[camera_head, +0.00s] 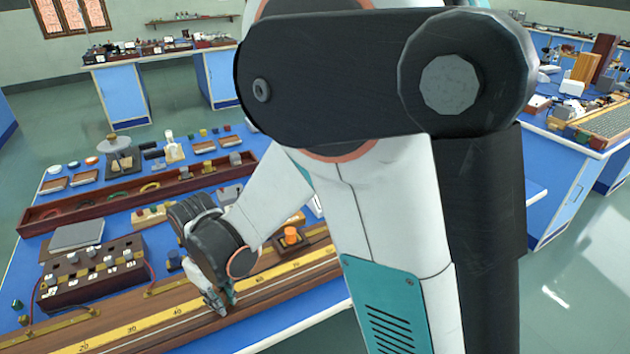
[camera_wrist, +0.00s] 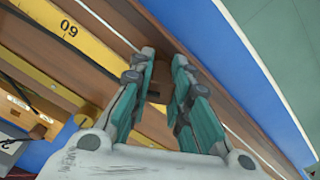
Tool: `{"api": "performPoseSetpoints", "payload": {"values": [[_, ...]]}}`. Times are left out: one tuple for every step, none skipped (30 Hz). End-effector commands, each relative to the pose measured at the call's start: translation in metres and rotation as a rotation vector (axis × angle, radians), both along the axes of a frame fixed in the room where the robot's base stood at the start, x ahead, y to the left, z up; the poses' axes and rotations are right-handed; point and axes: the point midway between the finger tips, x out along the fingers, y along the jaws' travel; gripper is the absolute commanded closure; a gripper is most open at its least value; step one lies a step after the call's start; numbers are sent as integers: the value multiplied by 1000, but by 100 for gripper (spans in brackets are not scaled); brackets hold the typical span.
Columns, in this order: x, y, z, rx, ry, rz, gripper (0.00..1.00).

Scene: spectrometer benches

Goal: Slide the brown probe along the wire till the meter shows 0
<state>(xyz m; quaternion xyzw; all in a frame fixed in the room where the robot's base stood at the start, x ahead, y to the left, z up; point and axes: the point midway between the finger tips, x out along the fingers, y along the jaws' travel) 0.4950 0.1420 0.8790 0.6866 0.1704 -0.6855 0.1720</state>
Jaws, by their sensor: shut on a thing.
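My gripper (camera_head: 222,302) is down at the long wooden board (camera_head: 150,346), close to the yellow scale strip (camera_head: 130,331). In the wrist view, its two teal-padded fingers (camera_wrist: 165,58) stand close together over the board, with a narrow gap between them. The brown probe (camera_wrist: 157,88) seems to be the small brown piece between them; most of it is hidden by the fingers. The wire (camera_wrist: 238,137) shows as a thin pale line along the board, passing under the fingers. The strip's "60" mark lies to their left. I cannot make out the meter's face or reading.
An orange-topped knob (camera_head: 291,236) stands behind the board, right of my gripper. A dark box with terminals (camera_head: 92,272) stands behind the board at left. A long brown tray (camera_head: 110,200) and several small parts fill the blue bench behind. Other benches stand farther off.

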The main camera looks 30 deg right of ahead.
Motion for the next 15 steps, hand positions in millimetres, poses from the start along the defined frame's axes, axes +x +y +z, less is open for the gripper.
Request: {"api": "performPoseSetpoints", "payload": {"values": [[-3,-1,-3,-2,6,0,100],[-3,-1,-3,-2,6,0,100],[-3,-1,-3,-2,6,0,100],[-3,-1,-3,-2,6,0,100],[-3,-1,-3,-2,6,0,100],[-3,-1,-3,-2,6,0,78],[-3,-1,-3,-2,6,0,71],[-3,-1,-3,-2,6,0,64],[-3,-1,-3,-2,6,0,59],[-3,-1,-2,-2,6,0,59],[-3,-1,-2,-2,6,0,59],[-3,-1,-2,-1,5,0,59],[-2,-1,-2,-1,5,0,59],[-2,-1,-2,-1,4,0,59],[-2,-1,-2,-2,4,0,59]]}}
